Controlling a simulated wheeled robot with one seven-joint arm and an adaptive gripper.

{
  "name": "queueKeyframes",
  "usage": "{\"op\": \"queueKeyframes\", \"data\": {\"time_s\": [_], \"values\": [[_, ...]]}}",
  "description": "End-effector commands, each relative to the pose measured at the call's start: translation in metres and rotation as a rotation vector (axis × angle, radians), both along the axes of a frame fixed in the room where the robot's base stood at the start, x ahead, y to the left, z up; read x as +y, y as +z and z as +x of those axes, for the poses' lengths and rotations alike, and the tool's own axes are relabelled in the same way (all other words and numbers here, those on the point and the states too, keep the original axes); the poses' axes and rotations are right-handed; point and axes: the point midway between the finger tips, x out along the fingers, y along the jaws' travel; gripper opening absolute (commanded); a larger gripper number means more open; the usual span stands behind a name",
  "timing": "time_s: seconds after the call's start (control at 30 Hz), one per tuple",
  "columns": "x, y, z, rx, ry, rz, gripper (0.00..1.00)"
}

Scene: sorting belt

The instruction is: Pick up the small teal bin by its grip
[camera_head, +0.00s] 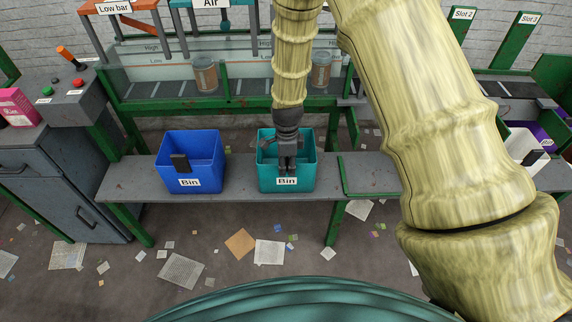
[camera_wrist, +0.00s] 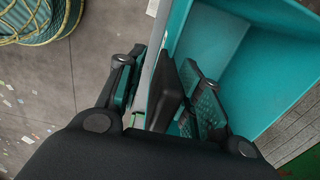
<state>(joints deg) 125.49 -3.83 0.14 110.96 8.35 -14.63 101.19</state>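The small teal bin (camera_head: 266,179) stands upright on the grey bench, with a white "Bin" label on its front. My gripper (camera_head: 287,166) points down over its front wall. In the wrist view, the teal bin (camera_wrist: 265,75) fills the right side. Its black grip (camera_wrist: 171,95) and the wall's rim lie between the fingers of my gripper (camera_wrist: 166,85). One finger is outside the wall and the other inside the bin. The fingers look apart, with a gap on the outer side; whether the inner finger touches the grip I cannot tell.
A blue bin (camera_head: 204,160) with a black grip stands left on the same bench (camera_head: 135,180). Behind is the belt with canisters (camera_head: 205,76) behind a clear panel. A grey control console (camera_head: 72,103) stands far left. Paper scraps litter the floor.

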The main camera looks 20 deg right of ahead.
Motion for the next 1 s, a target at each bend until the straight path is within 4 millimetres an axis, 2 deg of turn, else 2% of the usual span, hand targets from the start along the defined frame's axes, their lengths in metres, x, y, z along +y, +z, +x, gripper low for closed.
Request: {"op": "queueKeyframes", "data": {"time_s": [0.03,0.17,0.67,1.0], "values": [[0.000,0.000,0.000,0.000,0.000,0.000,0.23],[0.000,0.000,0.000,0.000,0.000,0.000,0.00],[0.000,0.004,0.001,-0.002,0.001,-0.001,0.00],[0.000,0.038,0.001,-0.004,0.001,0.000,0.00]]}}
